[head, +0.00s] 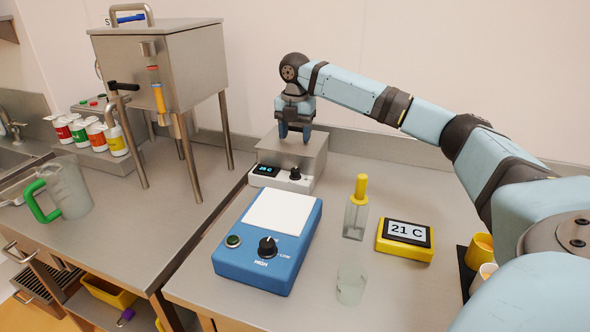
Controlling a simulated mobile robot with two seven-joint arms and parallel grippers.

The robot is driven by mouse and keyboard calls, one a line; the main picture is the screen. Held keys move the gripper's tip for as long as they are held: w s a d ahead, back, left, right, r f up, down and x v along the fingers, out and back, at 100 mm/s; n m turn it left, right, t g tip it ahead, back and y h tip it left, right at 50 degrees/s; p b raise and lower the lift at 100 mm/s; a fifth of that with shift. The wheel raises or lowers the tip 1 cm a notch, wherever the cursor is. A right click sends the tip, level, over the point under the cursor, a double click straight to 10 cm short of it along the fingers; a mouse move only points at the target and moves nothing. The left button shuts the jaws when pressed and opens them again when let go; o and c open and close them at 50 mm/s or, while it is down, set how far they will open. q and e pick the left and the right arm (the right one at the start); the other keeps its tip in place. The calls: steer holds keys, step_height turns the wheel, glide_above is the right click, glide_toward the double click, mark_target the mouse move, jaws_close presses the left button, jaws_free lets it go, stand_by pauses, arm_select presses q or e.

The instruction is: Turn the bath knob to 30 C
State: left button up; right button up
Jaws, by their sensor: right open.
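The bath (313,155) is a steel box at the back of the right bench, with a white front panel. A small dark display (266,170) with bluish digits, too small to read surely, is on the panel's left. The black bath knob (295,173) is on its right. My right gripper (295,134) points down with its fingers apart and empty. In the picture it is above the knob, in front of the bath's top; the exact gap is hard to tell. My left gripper is not in view.
A blue stirrer (270,250) with a white plate stands in front of the bath. A steel hopper (165,70) stands on legs at left.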

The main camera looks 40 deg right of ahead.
mark_target(295, 169)
step_height(295, 169, down, 10)
steer(key=shift+f+b, duration=0.15)
steer(key=shift+b, duration=0.45)
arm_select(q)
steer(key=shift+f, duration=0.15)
arm_select(e)
steer(key=shift+f, duration=0.8)
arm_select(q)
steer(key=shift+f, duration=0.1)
arm_select(e)
steer(key=c, duration=0.9)
steer(key=shift+r+m+p, duration=0.3)
steer(key=shift+p, duration=0.8)
steer(key=shift+f+m+p, duration=0.15)
steer(key=shift+m+p, duration=0.15)
steer(key=shift+p, duration=0.35)
steer(key=shift+f, duration=0.15)
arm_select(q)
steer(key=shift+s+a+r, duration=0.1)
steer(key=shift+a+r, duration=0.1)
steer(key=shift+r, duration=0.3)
